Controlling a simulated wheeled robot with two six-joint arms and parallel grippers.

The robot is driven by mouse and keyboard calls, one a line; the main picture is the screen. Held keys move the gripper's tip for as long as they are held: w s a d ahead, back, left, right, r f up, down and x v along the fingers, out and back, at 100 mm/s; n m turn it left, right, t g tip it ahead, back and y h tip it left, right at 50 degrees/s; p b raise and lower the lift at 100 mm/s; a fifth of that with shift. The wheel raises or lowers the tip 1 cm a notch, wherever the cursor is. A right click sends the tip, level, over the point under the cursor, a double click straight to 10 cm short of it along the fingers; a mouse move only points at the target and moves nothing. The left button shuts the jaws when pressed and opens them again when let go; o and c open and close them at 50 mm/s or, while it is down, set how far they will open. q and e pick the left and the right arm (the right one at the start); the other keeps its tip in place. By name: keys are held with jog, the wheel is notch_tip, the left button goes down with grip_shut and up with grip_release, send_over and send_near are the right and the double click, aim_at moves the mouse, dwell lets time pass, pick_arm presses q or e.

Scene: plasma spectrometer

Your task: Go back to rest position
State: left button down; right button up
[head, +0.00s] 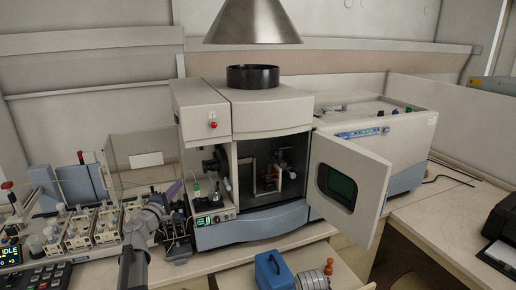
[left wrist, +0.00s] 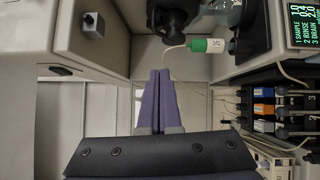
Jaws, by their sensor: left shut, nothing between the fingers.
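My left gripper (head: 174,190) shows in the head view in front of the left part of the plasma spectrometer (head: 265,112), beside its small pump unit. In the left wrist view the two purple fingers of the left gripper (left wrist: 160,74) are pressed together with nothing between them. A green-and-white connector (left wrist: 207,45) on a thin tube lies just beyond and to the right of the fingertips. My right gripper is not in view.
The spectrometer's door (head: 350,187) stands open toward the right front. A blue box (head: 274,271) is at the front. Pumps and tubing crowd the bench at left. A pump unit with a lit display (head: 209,220) stands close to the left gripper. A black device (head: 501,232) is at far right.

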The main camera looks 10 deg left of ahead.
pick_arm(q)
jog(key=s+d+f+m+g+h, duration=0.1)
jog(key=d+f+m+g+h, duration=0.2)
jog(key=d, duration=0.6)
jog(key=d+f+m+g+h, duration=0.25)
jog(key=d+f+m, duration=0.2)
jog(key=d, duration=0.55)
jog(key=s+d+f+m+g+h+b, duration=0.1)
jog(key=s+d+f+m+g, duration=0.25)
jog(key=d, duration=0.35)
jog(key=s+d+f+m+g+b, duration=0.1)
jog(key=s+d+f+m+g, duration=0.15)
jog(key=s+d+f, duration=0.35)
jog(key=s+d+f+m+g+y, duration=0.4)
jog(key=s+d+f+m+g, duration=0.3)
jog(key=s, duration=0.4)
jog(key=s+a+f+m+y+b, duration=0.1)
jog(key=s+a+f+y, duration=0.2)
jog(key=s, duration=0.6)
jog(key=shift+g+y, duration=0.35)
jog(key=shift+y, duration=0.9)
jog(key=c, duration=1.6)
grip_release()
jog(key=shift+w, duration=0.1)
